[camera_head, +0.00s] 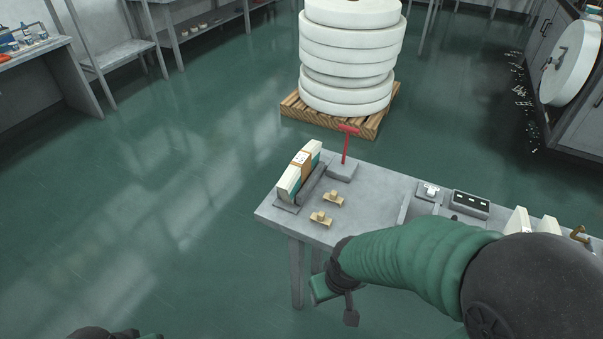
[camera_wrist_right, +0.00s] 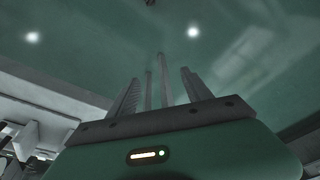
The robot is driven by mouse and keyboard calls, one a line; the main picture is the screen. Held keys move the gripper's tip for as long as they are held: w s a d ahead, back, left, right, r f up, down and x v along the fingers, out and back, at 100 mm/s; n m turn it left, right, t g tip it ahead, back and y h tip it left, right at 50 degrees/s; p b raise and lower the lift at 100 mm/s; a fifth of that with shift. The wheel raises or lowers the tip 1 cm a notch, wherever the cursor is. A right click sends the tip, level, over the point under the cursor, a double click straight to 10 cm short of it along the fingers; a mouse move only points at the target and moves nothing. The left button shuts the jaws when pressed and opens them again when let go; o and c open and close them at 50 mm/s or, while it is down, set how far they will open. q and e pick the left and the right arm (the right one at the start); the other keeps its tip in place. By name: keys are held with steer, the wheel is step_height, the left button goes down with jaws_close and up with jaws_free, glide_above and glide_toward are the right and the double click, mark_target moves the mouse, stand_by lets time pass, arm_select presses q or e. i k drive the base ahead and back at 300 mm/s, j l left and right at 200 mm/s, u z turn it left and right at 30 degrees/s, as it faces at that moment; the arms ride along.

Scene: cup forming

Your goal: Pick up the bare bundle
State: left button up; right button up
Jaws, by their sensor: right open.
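A white and teal bundle with a brown band (camera_head: 301,170) stands upright in a dark holder at the table's left end. Two white blocks, a left one (camera_head: 517,222) and a right one (camera_head: 548,225), show at the table's right, partly hidden behind my right arm; I cannot tell whether either is the bare bundle. My right gripper (camera_head: 338,302) hangs off the table's front edge, apart from these. In the right wrist view its fingers (camera_wrist_right: 160,78) are apart and empty, with green floor beyond. Part of my left arm (camera_head: 110,333) shows at the bottom left; its fingers are not visible.
The grey table (camera_head: 380,205) carries two small wooden pieces (camera_head: 326,208), a red T-shaped post (camera_head: 346,143) and a black box (camera_head: 469,204). A pallet (camera_head: 372,125) with stacked white rolls (camera_head: 348,55) stands behind. The floor at left is clear.

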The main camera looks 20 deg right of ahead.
mark_target(300, 168)
steer(key=i+l+u, duration=0.1)
steer(key=l+u, duration=0.55)
steer(key=l, duration=0.25)
